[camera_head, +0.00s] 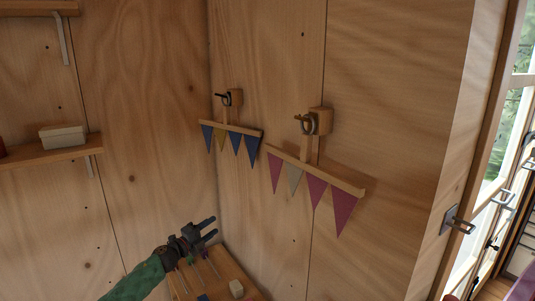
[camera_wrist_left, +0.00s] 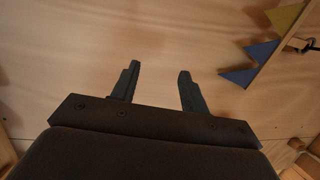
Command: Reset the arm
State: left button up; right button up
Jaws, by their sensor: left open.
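My left arm, in a green sleeve, comes in at the bottom of the head view. Its dark left gripper (camera_head: 209,228) is open and empty, in front of the plywood wall and above a small wooden table (camera_head: 222,272). In the left wrist view the two fingers (camera_wrist_left: 158,85) stand apart with only bare plywood between them. The gripper is below and left of a blue and yellow pennant string (camera_head: 231,131), not touching it. My right gripper is in neither view.
A purple and cream pennant string (camera_head: 316,177) hangs from a peg block (camera_head: 318,121) on the wall. A shelf (camera_head: 50,155) with a white box (camera_head: 63,137) is at left. A small pale block (camera_head: 236,288) is on the table. A window (camera_head: 510,110) is at right.

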pick_arm(q)
jog(key=s+a+f+n+g+y, duration=0.1)
jog(key=s+a+f+n+y, duration=0.45)
jog(key=f, duration=0.55)
jog(key=s+a+f+n+y, duration=0.3)
jog(key=s+a+f+n, duration=0.3)
jog(key=s+f, duration=0.4)
jog(key=s+a+f+n+g+y, duration=0.1)
jog(key=s+a+f+n+y, duration=0.45)
jog(key=f, duration=0.65)
jog(key=s+a+f+n+g+y, duration=0.1)
jog(key=s+a+f+g, duration=0.4)
jog(key=s, duration=0.8)
jog(key=s+a+f+n+g+y, duration=0.1)
jog(key=s+a+f+n+g, duration=0.15)
jog(key=s+f, duration=0.8)
jog(key=s+a+f+n+g, duration=0.15)
jog(key=s+a+g, duration=0.3)
jog(key=s, duration=1.15)
jog(key=s+d+f+n+h, duration=0.1)
jog(key=d+f+h, duration=0.1)
jog(key=d, duration=1.4)
jog(key=s+d+f+n+h, duration=0.1)
jog(key=s+d+f+h, duration=0.1)
jog(key=d, duration=1.4)
jog(key=shift+d+f, duration=0.25)
jog(key=shift+f, duration=0.25)
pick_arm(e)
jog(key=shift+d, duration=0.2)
